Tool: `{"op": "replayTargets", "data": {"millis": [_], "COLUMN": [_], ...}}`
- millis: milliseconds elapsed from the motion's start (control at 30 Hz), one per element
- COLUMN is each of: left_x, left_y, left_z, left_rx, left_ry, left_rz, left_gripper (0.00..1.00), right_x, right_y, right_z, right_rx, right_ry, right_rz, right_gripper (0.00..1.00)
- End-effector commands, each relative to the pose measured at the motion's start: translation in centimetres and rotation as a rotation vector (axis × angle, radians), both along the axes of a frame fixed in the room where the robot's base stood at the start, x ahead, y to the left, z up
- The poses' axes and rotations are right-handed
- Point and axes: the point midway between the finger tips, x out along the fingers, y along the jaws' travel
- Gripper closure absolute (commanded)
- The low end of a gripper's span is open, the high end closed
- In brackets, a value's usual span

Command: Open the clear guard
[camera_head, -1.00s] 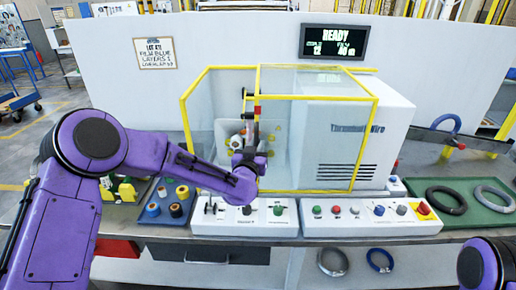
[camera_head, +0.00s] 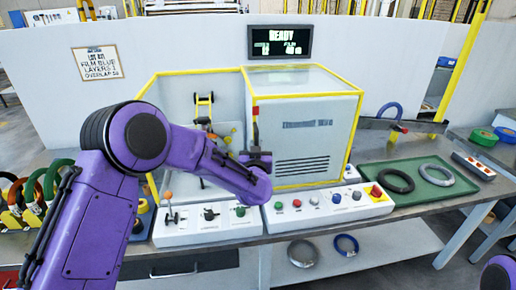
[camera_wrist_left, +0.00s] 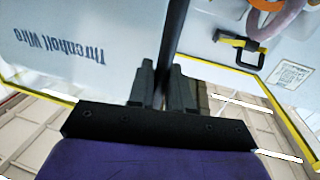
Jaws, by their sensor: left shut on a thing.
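The clear guard (camera_head: 310,80), a see-through cover with a yellow frame, sits around the white machine housing marked with the maker's name. Its left edge stands near the housing's left side, so the bay (camera_head: 190,100) to the left is uncovered at the front. My left gripper (camera_head: 257,158) is shut on the guard's dark upright handle (camera_head: 255,122), which has a red top. In the left wrist view the fingers (camera_wrist_left: 165,88) close around the dark bar (camera_wrist_left: 170,40). Of my right arm only a purple piece shows at the lower right corner; its gripper is out of view.
Control panels with knobs (camera_head: 205,222) and buttons (camera_head: 325,204) stand in front of the machine, below my left arm. A green tray (camera_head: 440,186) with two coils is at the right. A display (camera_head: 280,42) reads READY. Colored coils (camera_head: 32,190) hang at the left.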

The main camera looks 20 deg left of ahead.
Motion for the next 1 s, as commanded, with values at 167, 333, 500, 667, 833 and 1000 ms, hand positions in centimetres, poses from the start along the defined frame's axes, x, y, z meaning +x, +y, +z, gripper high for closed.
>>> {"op": "replayTargets", "data": {"millis": [167,333,500,667,833,1000], "left_x": [0.0,0.0,-0.3,-3.2,-7.0,-9.4], "left_y": [-0.2,-0.1,-0.3,-1.4,-2.8,-3.6], "left_z": [-0.1,0.0,-0.1,-0.4,-0.4,-0.2], "left_rx": [0.000,0.000,0.000,0.003,0.003,0.001], "left_ry": [0.001,0.001,0.001,0.001,0.001,0.001], "left_rz": [-0.003,-0.003,-0.004,-0.007,-0.006,-0.003], "left_gripper": [0.66,0.66,0.66,0.66,0.66,0.66], "right_x": [0.0,0.0,0.0,0.0,0.0,0.0], "right_y": [0.0,0.0,0.0,0.0,0.0,0.0], "right_z": [0.0,0.0,-0.3,-1.6,-2.8,-3.3], "right_rx": [0.000,0.000,0.000,0.000,0.000,0.000], "right_ry": [0.000,0.000,0.000,0.000,0.000,0.000], "right_rz": [0.000,0.000,0.000,0.000,0.000,0.000], "right_gripper": [0.57,0.57,0.57,0.57,0.57,0.57]}}
